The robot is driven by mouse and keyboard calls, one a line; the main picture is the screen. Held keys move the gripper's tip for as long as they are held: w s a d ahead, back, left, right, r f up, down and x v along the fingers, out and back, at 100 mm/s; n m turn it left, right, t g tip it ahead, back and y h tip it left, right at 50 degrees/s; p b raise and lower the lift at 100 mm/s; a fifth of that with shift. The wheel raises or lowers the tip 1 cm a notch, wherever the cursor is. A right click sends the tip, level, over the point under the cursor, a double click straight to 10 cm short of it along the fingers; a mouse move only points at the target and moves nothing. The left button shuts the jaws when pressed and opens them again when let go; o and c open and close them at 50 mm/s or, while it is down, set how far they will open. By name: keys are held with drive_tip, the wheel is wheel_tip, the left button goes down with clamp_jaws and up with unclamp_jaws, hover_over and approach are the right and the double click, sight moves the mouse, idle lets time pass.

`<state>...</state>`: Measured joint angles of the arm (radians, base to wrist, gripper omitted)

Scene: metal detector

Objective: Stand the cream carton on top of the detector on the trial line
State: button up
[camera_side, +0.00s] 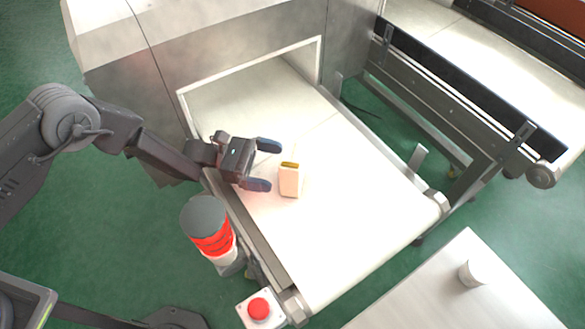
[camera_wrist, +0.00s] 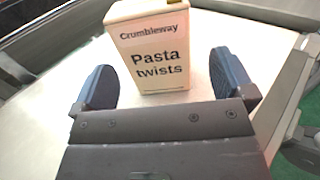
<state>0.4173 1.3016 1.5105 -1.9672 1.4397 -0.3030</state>
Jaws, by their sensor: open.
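The cream carton (camera_side: 290,181) stands upright on the white conveyor belt, just outside the detector's opening. In the wrist view the carton (camera_wrist: 158,50) shows "Crumbleway Pasta twists" on its face. My gripper (camera_side: 266,166) is open beside the carton, its fingers pointing towards it. In the wrist view the two fingers (camera_wrist: 165,80) are spread wide, with the carton just ahead between them, and no contact is visible. The detector (camera_side: 185,50) is the large grey metal housing over the belt. Its top is only partly in view at the upper edge.
A red and grey beacon (camera_side: 211,232) and a red button box (camera_side: 259,308) stand at the belt's near left side. A second conveyor (camera_side: 470,70) runs at the upper right. A grey table (camera_side: 440,295) with a small white cup (camera_side: 472,273) is at the lower right. The belt's front half is clear.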

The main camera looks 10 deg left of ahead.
sight(303, 168)
drive_tip(key=shift+w+d+r, duration=0.1)
drive_tip(key=shift+w+d, duration=0.05)
drive_tip(key=shift+d, duration=1.65)
drive_tip(key=shift+w+d+r, duration=0.1)
drive_tip(key=shift+d, duration=1.65)
drive_tip(key=shift+c, duration=0.2)
drive_tip(key=c, duration=0.9)
drive_tip(key=shift+c, duration=0.2)
